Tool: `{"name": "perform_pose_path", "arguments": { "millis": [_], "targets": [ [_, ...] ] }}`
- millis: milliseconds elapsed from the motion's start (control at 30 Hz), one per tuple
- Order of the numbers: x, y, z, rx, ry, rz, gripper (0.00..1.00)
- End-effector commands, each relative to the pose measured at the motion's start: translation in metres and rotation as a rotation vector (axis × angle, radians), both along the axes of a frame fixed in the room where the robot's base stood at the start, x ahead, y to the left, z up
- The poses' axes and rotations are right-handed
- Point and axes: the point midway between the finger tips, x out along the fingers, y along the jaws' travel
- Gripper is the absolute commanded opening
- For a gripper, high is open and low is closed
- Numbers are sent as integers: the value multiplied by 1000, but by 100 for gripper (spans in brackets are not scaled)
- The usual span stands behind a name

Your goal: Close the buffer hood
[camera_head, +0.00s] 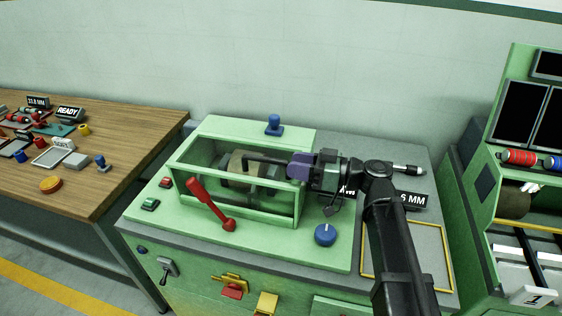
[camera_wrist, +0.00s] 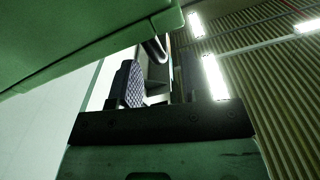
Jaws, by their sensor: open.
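The buffer hood (camera_head: 285,207) is a green box frame with clear openings on the green machine, around a tan buffing wheel (camera_head: 240,166). I cannot tell how far it is open. My gripper (camera_head: 291,166) is at the hood's upper right side, pointing left, with its jaws open. A dark bent bar (camera_head: 265,159) runs left from the jaws across the wheel; I cannot tell whether they touch it. In the wrist view the fingers (camera_wrist: 150,85) are beneath a green surface (camera_wrist: 85,35), with a curved dark rod (camera_wrist: 158,48) near their tips.
A red lever (camera_head: 208,205) stands in front of the hood, and a blue knob (camera_head: 325,235) is right of it. A blue fitting (camera_head: 274,124) sits behind. A wooden bench (camera_head: 120,130) is left; a green rack (camera_head: 510,130) with screens is right.

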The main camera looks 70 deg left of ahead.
Motion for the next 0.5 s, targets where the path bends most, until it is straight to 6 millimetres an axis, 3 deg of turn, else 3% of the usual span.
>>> {"name": "perform_pose_path", "arguments": {
  "millis": [200, 500],
  "targets": [
    [39, -28, 0, 0, 0, -1, 42],
    [47, -34, 0, 0, 0, 1, 42]
  ]
}}
